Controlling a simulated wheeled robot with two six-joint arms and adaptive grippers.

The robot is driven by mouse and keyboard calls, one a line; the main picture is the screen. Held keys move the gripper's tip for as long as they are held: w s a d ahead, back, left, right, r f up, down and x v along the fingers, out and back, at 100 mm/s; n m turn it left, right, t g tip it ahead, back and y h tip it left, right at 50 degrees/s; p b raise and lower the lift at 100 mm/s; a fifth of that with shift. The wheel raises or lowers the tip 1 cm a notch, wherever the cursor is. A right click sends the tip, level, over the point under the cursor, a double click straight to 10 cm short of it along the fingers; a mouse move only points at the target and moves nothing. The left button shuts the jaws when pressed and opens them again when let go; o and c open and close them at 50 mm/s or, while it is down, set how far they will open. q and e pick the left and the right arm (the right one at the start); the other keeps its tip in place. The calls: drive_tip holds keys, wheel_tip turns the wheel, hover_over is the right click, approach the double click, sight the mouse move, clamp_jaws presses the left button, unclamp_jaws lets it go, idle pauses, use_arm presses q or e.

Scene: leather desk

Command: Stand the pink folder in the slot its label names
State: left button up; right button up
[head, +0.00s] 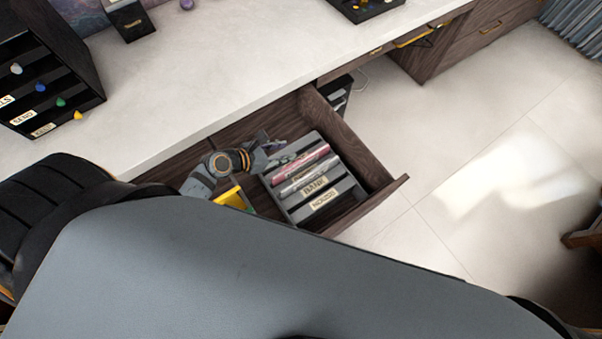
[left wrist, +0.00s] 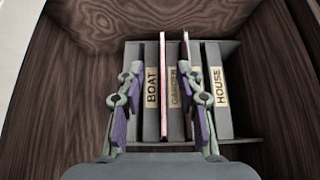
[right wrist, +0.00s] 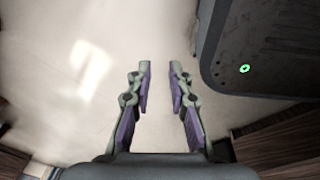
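A grey rack (head: 355,190) with labelled slots sits in an open wooden drawer. The pink folder (head: 300,160) stands in it, beside a paler folder or divider edge. In the left wrist view the labels read BOAT (left wrist: 152,87), GARDEN (left wrist: 173,87), partly covered, and HOUSE (left wrist: 219,86). A pink-and-white edge (left wrist: 163,75) shows between BOAT and GARDEN, and a thin reddish edge (left wrist: 186,50) right of GARDEN. My left gripper (head: 275,150), also in its wrist view (left wrist: 165,110), is open over the rack, fingers apart. My right gripper (right wrist: 160,70) is open and empty over the floor.
The drawer front (head: 365,207) and side wall (head: 335,130) enclose the rack. A yellow item (head: 233,198) lies beside it. A black labelled organizer (head: 45,75) stands on the pale desktop (head: 200,70).

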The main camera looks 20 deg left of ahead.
use_arm(q)
drive_tip(key=b, duration=0.9)
approach(299, 162)
wheel_tip(299, 162, down, 3)
drive_tip(key=w+d, duration=0.1)
drive_tip(key=w, duration=0.2)
drive_tip(key=x, duration=0.2)
drive_tip(key=b+x, duration=0.1)
drive_tip(key=x, duration=0.1)
drive_tip(key=d+x, duration=0.1)
drive_tip(key=x, duration=0.1)
drive_tip(key=shift+d, duration=0.15)
drive_tip(key=shift+w+d+f, duration=0.1)
drive_tip(key=shift+w+d, duration=0.1)
drive_tip(key=shift+w, duration=0.1)
drive_tip(key=shift+c, duration=0.4)
clamp_jaws()
